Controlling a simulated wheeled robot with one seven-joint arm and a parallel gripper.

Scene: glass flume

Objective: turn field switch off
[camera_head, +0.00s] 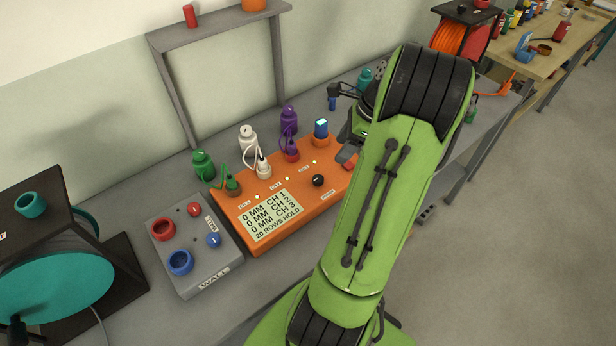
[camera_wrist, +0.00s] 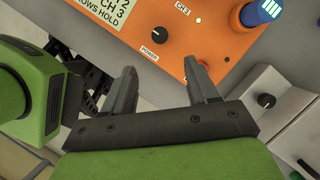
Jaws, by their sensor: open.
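I cannot read a label saying "field" in either view, so I cannot tell which control is the field switch. An orange control box (camera_head: 300,222) has a round black knob (camera_head: 318,180), which also shows in the wrist view (camera_wrist: 157,35) above a "POWER" label. A grey box (camera_wrist: 262,78) with a small black knob (camera_wrist: 266,100) lies at the right in the wrist view. My gripper (camera_wrist: 161,66) is open and empty, its fingertips over the orange box's front edge. The right finger partly hides a small red part (camera_wrist: 204,63). My arm hides much of the bench in the head view.
A grey "WALL" box (camera_head: 188,262) with red and blue parts stands left of the orange box. Green, white and purple bottles (camera_head: 248,136) stand behind, under a grey frame (camera_head: 168,38). A teal reel (camera_head: 58,285) stands at far left. Open floor (camera_head: 540,220) is at right.

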